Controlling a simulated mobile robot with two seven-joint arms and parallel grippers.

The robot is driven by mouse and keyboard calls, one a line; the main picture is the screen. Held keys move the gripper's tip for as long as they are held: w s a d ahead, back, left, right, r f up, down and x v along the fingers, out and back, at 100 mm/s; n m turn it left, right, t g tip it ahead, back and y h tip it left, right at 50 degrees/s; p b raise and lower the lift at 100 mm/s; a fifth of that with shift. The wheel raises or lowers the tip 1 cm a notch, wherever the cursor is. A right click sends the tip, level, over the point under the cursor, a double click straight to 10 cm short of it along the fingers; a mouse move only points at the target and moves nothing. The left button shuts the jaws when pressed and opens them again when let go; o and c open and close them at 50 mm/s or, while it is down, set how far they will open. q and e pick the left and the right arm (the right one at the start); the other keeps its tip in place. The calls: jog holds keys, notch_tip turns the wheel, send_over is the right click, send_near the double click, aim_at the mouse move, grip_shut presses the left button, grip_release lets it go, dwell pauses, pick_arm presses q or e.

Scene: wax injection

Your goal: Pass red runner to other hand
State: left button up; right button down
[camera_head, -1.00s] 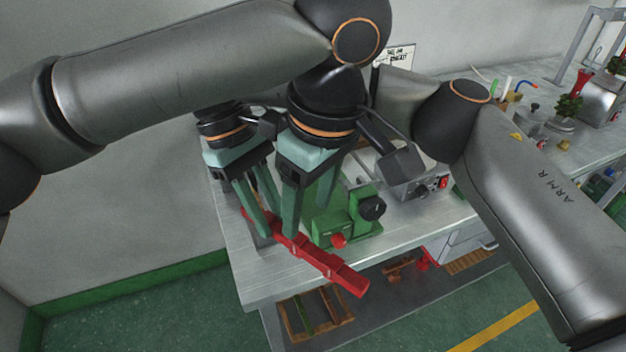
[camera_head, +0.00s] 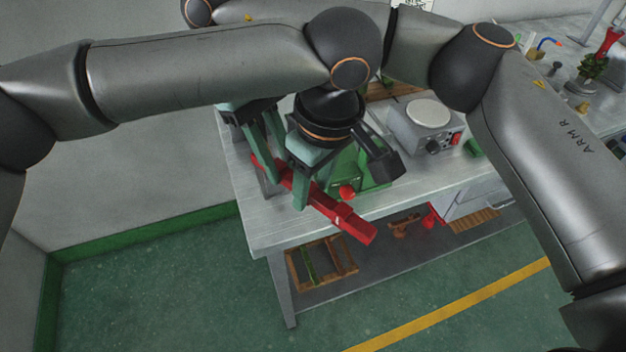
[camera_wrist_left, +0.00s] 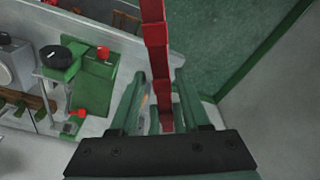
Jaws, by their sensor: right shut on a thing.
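The red runner (camera_head: 340,212) is a long, stepped bar held slanting over the front left of the bench. Its lower right end sticks out past the bench edge. My right gripper (camera_head: 272,165), the upper one, is shut on its upper left part and is partly hidden. My left gripper (camera_head: 312,192) is lower, with its fingers at the runner's middle. In the left wrist view, the runner (camera_wrist_left: 156,45) passes between the left gripper's fingers (camera_wrist_left: 160,78), with gaps visible beside it, so they look open around it.
A green machine (camera_head: 372,172) with a red knob (camera_head: 346,191) stands close beside the left gripper. A grey heater box (camera_head: 425,125) is to its right. The metal bench (camera_head: 250,225) has a lower shelf with a wooden frame (camera_head: 320,262). The floor in front is clear.

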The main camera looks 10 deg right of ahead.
pick_arm(q)
grip_shut()
pick_arm(e)
jog(key=c, duration=0.6)
grip_release()
